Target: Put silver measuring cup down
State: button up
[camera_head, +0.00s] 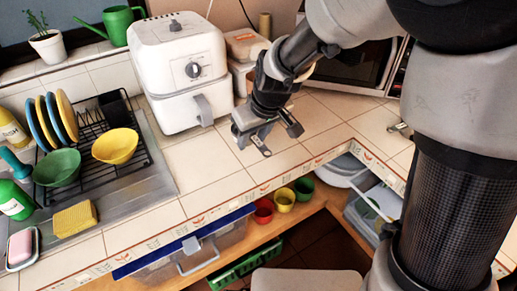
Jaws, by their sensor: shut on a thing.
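My gripper (264,135) is over the tiled counter (215,160), in front of and to the right of the white air fryer. It is shut on the silver measuring cup (265,150), of which only a small grey metallic part shows at the fingers. The rest of the cup is hidden by the gripper. I cannot tell whether the cup touches the counter.
The white air fryer (181,75) stands close to the left of my gripper. A dish rack (128,150) with plates and bowls is further left. A microwave (350,68) stands behind. Counter tiles around the gripper are clear up to the front edge.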

notch_tip(320, 180, down, 7)
jog(key=shift+f+b, duration=0.15)
jog(key=shift+b, duration=0.35)
jog(key=shift+f, duration=0.2)
jog(key=o, duration=1.1)
